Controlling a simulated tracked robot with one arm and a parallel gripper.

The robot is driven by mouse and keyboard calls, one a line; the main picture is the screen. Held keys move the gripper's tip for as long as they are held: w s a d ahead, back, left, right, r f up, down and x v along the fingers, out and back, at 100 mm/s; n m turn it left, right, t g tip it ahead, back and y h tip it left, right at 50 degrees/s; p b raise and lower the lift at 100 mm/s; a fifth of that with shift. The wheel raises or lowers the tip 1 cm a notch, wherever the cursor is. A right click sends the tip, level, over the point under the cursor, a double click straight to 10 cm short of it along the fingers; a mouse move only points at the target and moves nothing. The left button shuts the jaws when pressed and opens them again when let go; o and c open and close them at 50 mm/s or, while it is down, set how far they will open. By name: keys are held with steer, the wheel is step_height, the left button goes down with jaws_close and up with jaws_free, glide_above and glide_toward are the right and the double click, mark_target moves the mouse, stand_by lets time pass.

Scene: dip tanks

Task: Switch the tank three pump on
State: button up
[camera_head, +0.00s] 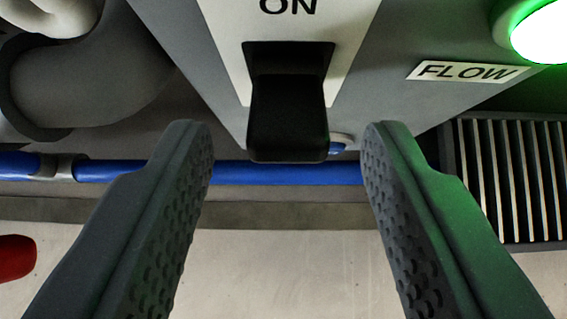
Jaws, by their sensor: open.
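A black switch lever (287,118) sticks out from a pale plate (222,30) marked "ON" above it. Its end points down, away from the "ON" word. The plate is on a grey panel (410,38). A lit green lamp (540,36) is at the upper right, with a "FLOW" label (467,72) below it. My gripper (288,135) is open and empty. Its two dark padded fingers are spread to either side of the lever's lower end, apart from it. No tank number shows in view.
A blue pipe (270,173) runs across behind the panel's lower edge. A slatted grille (510,180) is at the right. A thick grey pipe (85,75) is at the upper left, and a red object (15,257) is at the left edge. Pale floor (285,270) shows below.

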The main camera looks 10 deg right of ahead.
steer(key=p+v, duration=0.2)
steer(key=v, duration=1)
steer(key=shift+s+r+p, duration=0.2)
steer(key=shift+r+p, duration=0.1)
steer(key=shift+a, duration=0.1)
